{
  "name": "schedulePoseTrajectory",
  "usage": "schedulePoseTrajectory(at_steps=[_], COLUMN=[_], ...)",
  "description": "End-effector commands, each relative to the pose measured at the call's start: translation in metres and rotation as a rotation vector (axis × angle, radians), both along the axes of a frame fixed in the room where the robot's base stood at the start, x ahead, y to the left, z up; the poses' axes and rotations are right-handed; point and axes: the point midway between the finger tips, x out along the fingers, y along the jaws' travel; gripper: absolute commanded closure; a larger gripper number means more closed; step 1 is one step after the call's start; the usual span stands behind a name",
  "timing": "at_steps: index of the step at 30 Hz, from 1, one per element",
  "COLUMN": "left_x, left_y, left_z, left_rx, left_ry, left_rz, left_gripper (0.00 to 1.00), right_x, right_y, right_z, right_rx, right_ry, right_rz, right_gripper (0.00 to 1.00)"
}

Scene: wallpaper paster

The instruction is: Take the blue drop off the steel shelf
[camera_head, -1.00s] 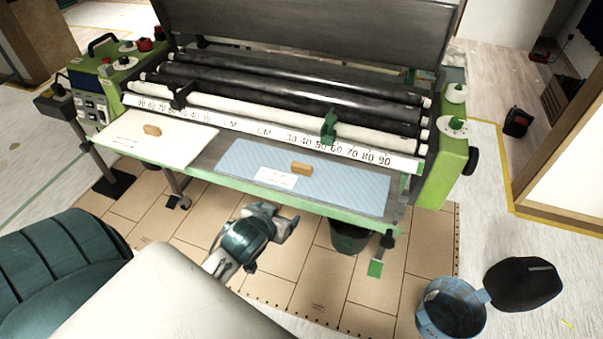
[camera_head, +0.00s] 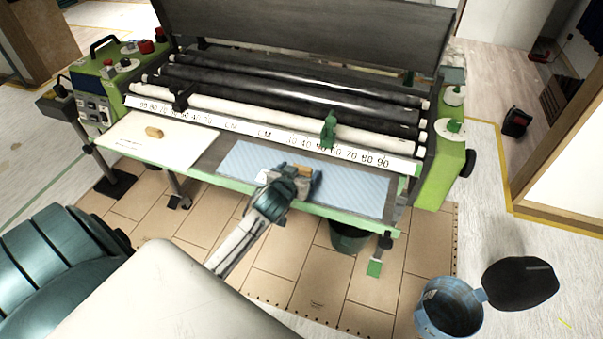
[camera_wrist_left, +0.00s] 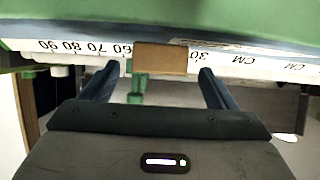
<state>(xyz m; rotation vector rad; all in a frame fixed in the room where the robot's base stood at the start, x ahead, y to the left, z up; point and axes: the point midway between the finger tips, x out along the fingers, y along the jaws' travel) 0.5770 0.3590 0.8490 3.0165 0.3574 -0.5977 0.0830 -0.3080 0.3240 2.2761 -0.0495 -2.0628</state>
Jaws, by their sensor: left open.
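The blue drop (camera_head: 348,187) is a pale blue striped sheet lying flat on the right half of the steel shelf (camera_head: 208,166) of the pasting machine. A small tan wooden block (camera_head: 303,170) rests on it. My left gripper (camera_head: 297,176) is over the front part of the drop, at the block, and covers part of both. In the left wrist view the two fingers of the gripper (camera_wrist_left: 158,70) are spread apart, with the block (camera_wrist_left: 160,58) between and just beyond them. Gaps show on both sides of the block. My right gripper is not in view.
A cream sheet (camera_head: 130,140) with another tan block (camera_head: 154,132) lies on the left of the shelf. Rollers and a white ruler (camera_head: 265,130) run behind. A green clamp (camera_head: 329,130) stands near the ruler. A blue bucket (camera_head: 447,308) is on the floor at right.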

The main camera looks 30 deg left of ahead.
Motion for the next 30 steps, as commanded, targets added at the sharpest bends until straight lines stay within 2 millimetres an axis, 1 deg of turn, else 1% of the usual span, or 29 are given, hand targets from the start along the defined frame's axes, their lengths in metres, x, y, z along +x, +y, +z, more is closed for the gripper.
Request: schedulePoseTrajectory(at_steps=[1,3,6,13,14,15,17,21,22,30], left_x=[0.007,0.014,0.020,0.021,0.021,0.021,0.021,0.021,0.021,0.021], left_y=[0.001,0.003,0.004,0.004,0.004,0.004,0.004,0.004,0.004,0.004], left_z=[0.000,-0.005,-0.008,-0.009,-0.009,-0.009,-0.009,-0.009,-0.009,-0.008], left_rx=[-0.001,0.000,0.000,0.000,0.000,0.000,-0.001,-0.001,-0.001,0.000], left_ry=[0.001,0.001,0.001,0.000,0.000,0.000,0.001,0.001,0.001,0.000], left_rz=[0.001,0.000,0.000,-0.001,-0.001,-0.001,-0.001,-0.001,-0.001,-0.001], left_gripper=[0.20,0.20,0.20,0.20,0.22,0.30,0.42,0.69,0.72,0.72], right_x=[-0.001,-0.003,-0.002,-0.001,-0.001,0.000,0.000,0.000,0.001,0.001], right_y=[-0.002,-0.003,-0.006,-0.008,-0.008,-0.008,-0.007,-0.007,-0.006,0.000], right_z=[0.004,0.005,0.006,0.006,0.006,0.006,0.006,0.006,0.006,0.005], right_rx=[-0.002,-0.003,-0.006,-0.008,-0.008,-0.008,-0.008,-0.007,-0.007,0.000], right_ry=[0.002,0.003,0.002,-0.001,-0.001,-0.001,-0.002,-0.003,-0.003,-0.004], right_rz=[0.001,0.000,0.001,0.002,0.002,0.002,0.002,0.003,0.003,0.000], right_gripper=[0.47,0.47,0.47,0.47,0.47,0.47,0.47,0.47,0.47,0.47])
